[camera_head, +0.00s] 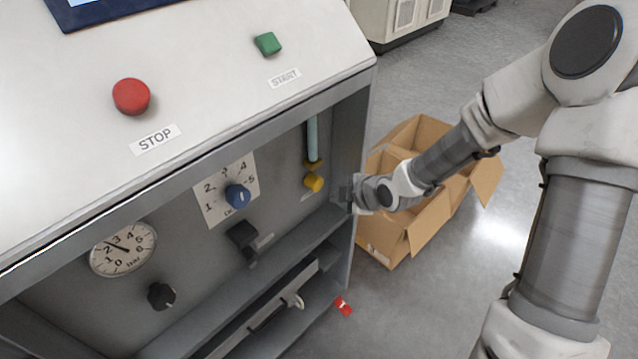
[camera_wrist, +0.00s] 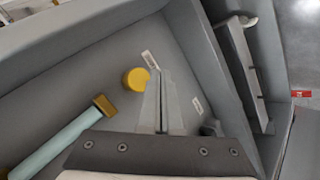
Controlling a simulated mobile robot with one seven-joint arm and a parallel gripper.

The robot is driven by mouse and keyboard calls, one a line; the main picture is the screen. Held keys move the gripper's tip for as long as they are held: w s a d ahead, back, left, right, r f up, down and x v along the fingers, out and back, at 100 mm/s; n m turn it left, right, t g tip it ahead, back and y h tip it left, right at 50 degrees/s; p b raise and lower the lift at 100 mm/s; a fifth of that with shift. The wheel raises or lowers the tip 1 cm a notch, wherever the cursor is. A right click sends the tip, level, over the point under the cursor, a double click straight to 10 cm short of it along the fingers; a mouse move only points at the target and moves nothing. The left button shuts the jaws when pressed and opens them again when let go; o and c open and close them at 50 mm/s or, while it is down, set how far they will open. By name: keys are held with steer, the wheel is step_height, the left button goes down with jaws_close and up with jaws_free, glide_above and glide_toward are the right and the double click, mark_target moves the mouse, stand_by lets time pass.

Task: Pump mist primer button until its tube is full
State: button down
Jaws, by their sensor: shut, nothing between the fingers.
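The yellow primer button (camera_head: 313,182) sits on the recessed panel of the machine, below a pale blue upright tube (camera_head: 312,138) with a yellow-brown fitting at its lower end. In the wrist view the button (camera_wrist: 136,79) is a yellow round knob just left of my fingertips, and the tube (camera_wrist: 55,145) lies at lower left. My gripper (camera_head: 346,194) is at the right edge of the recess, to the right of the button. In the wrist view my gripper (camera_wrist: 165,75) has its fingers together with nothing between them. I cannot tell whether it touches the button. The tube's upper end is hidden by the console edge.
The recess has a right side wall and a ledge. A blue dial (camera_head: 238,196), black lever (camera_head: 242,238), black knob (camera_head: 161,296) and gauge (camera_head: 124,249) are to the left. Red STOP (camera_head: 131,96) and green START (camera_head: 268,43) buttons are on top. Cardboard boxes (camera_head: 400,235) stand behind my arm.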

steer(key=shift+s+d, duration=0.85)
steer(key=shift+d, duration=0.25)
